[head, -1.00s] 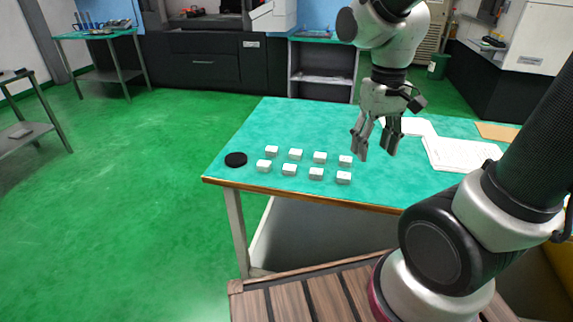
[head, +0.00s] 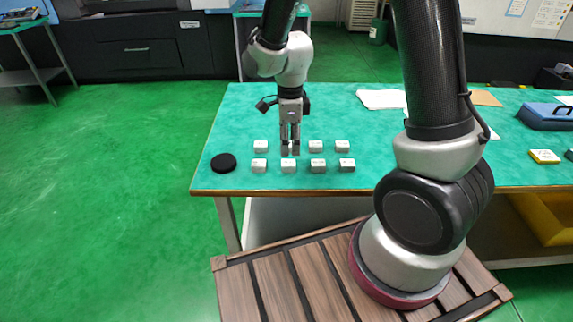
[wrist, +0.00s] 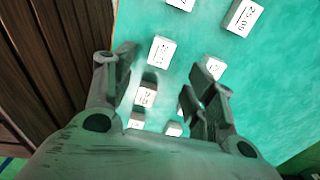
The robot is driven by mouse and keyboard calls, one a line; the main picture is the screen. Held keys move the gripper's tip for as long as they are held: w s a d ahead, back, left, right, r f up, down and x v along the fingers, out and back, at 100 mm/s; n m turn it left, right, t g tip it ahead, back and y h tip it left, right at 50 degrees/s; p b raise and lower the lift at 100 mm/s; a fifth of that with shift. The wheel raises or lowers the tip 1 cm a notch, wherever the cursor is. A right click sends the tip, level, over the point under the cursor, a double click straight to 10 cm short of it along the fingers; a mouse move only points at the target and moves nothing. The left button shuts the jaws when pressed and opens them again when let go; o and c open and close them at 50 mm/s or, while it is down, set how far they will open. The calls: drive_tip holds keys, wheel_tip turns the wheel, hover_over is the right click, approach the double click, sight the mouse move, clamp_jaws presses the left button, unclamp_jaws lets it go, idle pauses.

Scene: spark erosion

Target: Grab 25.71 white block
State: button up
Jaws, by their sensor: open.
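Small white blocks stand in two rows on the green table (head: 330,110). The front row shows several blocks, including one (head: 288,166) just in front of my gripper (head: 290,150). The back row has a left block (head: 260,147) and two to the right (head: 315,147); its second spot is hidden by my fingers. In the wrist view my gripper (wrist: 165,75) is open, pointing down with its fingers low among the blocks. A labelled block (wrist: 160,52) and a shadowed block (wrist: 147,93) show between the fingers. I cannot read 25.71 with certainty; one block (wrist: 243,17) seems to read 25.09.
A black round disc (head: 223,163) lies left of the blocks near the table's corner.

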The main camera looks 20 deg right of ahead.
sight(288, 163)
drive_tip(key=shift+f+m, duration=0.25)
drive_tip(key=shift+m, duration=0.05)
wheel_tip(288, 163, down, 7)
drive_tip(key=shift+w+a+f, duration=0.1)
drive_tip(key=shift+a+f, duration=0.05)
clamp_jaws()
